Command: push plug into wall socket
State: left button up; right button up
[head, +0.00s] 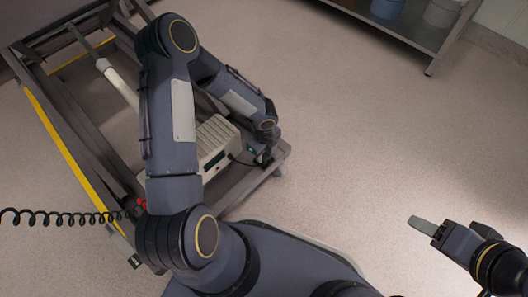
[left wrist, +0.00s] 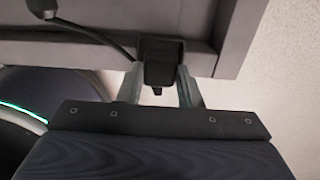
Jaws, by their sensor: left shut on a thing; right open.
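A black plug (left wrist: 161,62) sits between the two pale fingers of my left gripper (left wrist: 160,88) in the left wrist view. The gripper is shut on it, in front of a grey frame bar. Its black cable (left wrist: 95,33) runs off to the upper left. In the head view my left gripper (head: 264,157) is low at the cart's near right corner, beside a beige box (head: 217,138); the plug is hard to make out there. My right gripper (head: 428,226) is open and empty above bare floor at the right. I cannot make out a wall socket in either view.
A grey metal cart (head: 75,130) with yellow edge strips fills the left. A black coiled cord (head: 60,216) hangs at its near side. A shelf (head: 408,32) with buckets stands at the top right. The floor (head: 350,130) between is clear.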

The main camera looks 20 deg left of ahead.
pick_arm(q)
jog(key=shift+r+p, duration=1.2)
jog(key=shift+r, duration=0.45)
